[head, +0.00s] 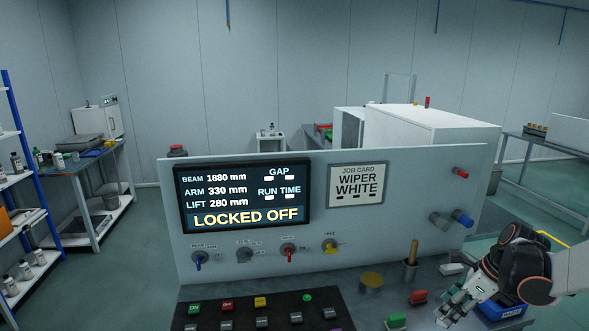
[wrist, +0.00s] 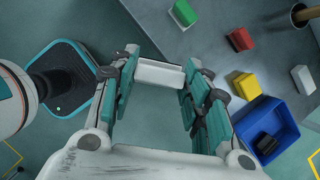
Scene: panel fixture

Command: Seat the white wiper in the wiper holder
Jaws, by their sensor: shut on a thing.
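My gripper (wrist: 160,70) is shut on a white block-like piece, which I take for the white wiper (wrist: 160,75); it spans the gap between the two fingertips. In the head view my gripper (head: 448,314) is low at the right, by the front of the bench, and the held piece cannot be made out there. Another white block (wrist: 303,79) lies on the bench, apart from the gripper; it also shows in the head view (head: 452,269). I cannot pick out the wiper holder for certain in either view.
Green (wrist: 183,12), red (wrist: 240,39) and yellow (wrist: 246,86) blocks lie near the gripper. A blue bin (wrist: 288,112) holds a dark block. A cup (head: 410,270) with a wooden handle stands before the panel (head: 400,235). The panel screen (head: 246,200) reads "LOCKED OFF".

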